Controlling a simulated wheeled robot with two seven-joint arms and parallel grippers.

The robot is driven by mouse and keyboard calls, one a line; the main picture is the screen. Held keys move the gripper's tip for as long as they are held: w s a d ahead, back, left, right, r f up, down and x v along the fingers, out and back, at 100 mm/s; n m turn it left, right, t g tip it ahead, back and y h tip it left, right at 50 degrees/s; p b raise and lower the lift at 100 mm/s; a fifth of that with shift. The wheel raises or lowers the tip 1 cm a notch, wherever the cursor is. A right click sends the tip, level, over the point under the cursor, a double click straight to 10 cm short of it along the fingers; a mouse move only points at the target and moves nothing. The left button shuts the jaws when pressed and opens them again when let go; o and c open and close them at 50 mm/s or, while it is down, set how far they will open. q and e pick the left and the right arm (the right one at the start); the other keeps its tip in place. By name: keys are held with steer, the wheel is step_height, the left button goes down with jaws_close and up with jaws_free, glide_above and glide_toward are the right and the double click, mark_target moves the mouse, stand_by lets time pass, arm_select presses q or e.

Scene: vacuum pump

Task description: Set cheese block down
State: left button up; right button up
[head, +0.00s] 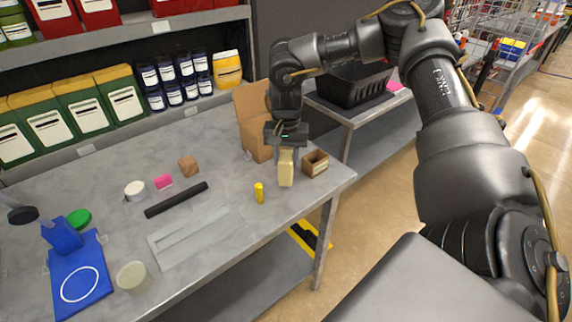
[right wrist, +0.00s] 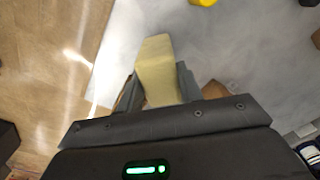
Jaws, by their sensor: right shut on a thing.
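The pale yellow cheese block (head: 286,170) hangs upright below my right gripper (head: 287,152), near the right end of the grey table. My right gripper is shut on its upper part. In the right wrist view the cheese block (right wrist: 158,72) sits between the two fingers and points away from the palm. I cannot tell whether its lower end touches the table (head: 225,160). My left gripper is not in view.
A small open brown box (head: 315,163) stands just right of the block, and a yellow cylinder (head: 259,193) to its left. A cardboard box (head: 252,122) stands behind. A black bar (head: 177,200) and grey plate (head: 195,236) lie farther left.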

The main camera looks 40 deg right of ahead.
step_height(320, 180, down, 2)
steer(key=shift+f+p, duration=0.2)
steer(key=shift+p, duration=0.3)
steer(key=shift+w+f, duration=0.1)
steer(key=shift+f, duration=0.3)
steer(key=o, duration=1.2)
steer(key=shift+f, duration=0.15)
steer(key=shift+c, duration=0.2)
